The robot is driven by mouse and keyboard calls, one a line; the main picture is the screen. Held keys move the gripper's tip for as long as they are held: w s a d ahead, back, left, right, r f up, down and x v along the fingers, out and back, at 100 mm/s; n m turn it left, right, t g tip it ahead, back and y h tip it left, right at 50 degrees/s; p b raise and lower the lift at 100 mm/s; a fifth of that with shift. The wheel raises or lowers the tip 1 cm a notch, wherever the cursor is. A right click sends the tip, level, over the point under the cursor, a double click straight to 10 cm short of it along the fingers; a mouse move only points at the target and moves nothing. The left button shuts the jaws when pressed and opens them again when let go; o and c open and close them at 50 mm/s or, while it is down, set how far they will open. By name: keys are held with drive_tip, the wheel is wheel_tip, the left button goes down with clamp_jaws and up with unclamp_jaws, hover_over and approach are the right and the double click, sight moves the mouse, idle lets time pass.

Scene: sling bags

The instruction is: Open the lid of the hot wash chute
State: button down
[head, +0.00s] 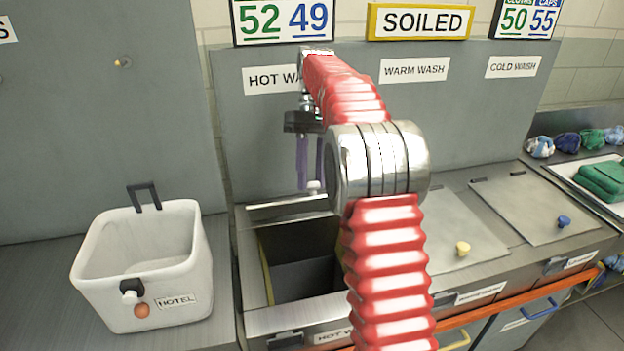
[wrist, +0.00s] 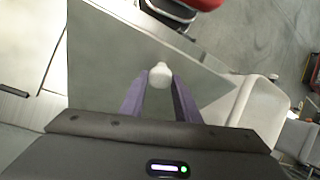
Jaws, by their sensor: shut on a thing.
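The hot wash chute (head: 268,318) stands open at its top, and its dark inside shows. Its grey metal lid (head: 275,208) is raised above the opening and seen nearly edge-on in the head view; it fills much of the wrist view (wrist: 105,60). A white knob (head: 314,187) sits on the lid. My gripper (head: 309,178) has purple fingers and is shut on this knob, which shows between the fingertips in the wrist view (wrist: 160,75). My red arm hides the right part of the opening and lid.
A white bin labelled HOTEL (head: 205,260) stands to the left. The warm wash lid with a yellow knob (head: 463,248) and the cold wash lid with a blue knob (head: 564,221) lie flat to the right. A grey wall panel (head: 260,135) rises behind.

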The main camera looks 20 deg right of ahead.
drive_tip(key=shift+w+f, duration=0.1)
drive_tip(key=shift+w, duration=0.1)
drive_tip(key=c, duration=1.6)
unclamp_jaws()
drive_tip(key=shift+o, duration=1.2)
drive_tip(key=shift+s, duration=0.1)
drive_tip(key=shift+c, duration=0.4)
